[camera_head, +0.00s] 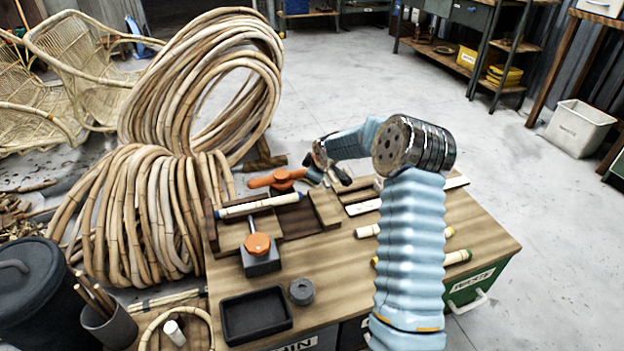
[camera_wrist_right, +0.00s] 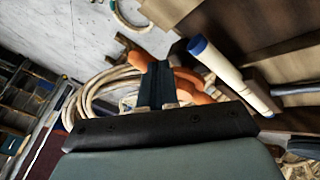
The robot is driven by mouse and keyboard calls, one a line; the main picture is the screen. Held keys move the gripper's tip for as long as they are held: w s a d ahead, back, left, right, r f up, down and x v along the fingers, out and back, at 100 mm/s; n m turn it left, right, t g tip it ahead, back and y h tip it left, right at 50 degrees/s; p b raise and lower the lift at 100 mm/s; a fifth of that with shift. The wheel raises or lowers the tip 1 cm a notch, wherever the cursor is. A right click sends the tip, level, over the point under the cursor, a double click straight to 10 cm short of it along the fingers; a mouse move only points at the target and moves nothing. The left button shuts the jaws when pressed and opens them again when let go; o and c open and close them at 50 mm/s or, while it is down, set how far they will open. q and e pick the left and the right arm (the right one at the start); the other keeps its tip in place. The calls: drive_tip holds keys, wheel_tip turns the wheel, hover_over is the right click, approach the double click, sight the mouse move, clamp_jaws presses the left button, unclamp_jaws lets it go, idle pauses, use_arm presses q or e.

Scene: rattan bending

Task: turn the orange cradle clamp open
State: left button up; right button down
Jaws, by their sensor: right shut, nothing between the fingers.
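The orange cradle clamp (camera_head: 279,178) sits at the back left of the wooden bench, a flat two-armed handle on a dark base. It also shows in the right wrist view (camera_wrist_right: 192,84), partly hidden behind my fingers. My right gripper (camera_head: 313,176) is just right of the clamp's handle, shut and empty. In the right wrist view its closed fingers (camera_wrist_right: 157,84) overlap the orange handle; I cannot tell whether they touch it. A pale rod with blue ends (camera_head: 258,206) lies in front of the clamp and shows in the wrist view (camera_wrist_right: 232,76). My left gripper is not in view.
An orange knob (camera_head: 258,244) on a grey block stands nearer the front. A black tray (camera_head: 256,333) and a grey round piece (camera_head: 302,291) are at the bench's front. Large rattan coils (camera_head: 135,215) crowd the left. Several short rods lie on the right.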

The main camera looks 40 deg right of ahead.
drive_tip(key=s+d+r, duration=0.1)
drive_tip(key=s+r, duration=0.3)
drive_tip(key=r, duration=0.2)
drive_tip(key=shift+d+r, duration=0.3)
drive_tip(key=shift+r, duration=0.1)
drive_tip(key=shift+s, duration=0.15)
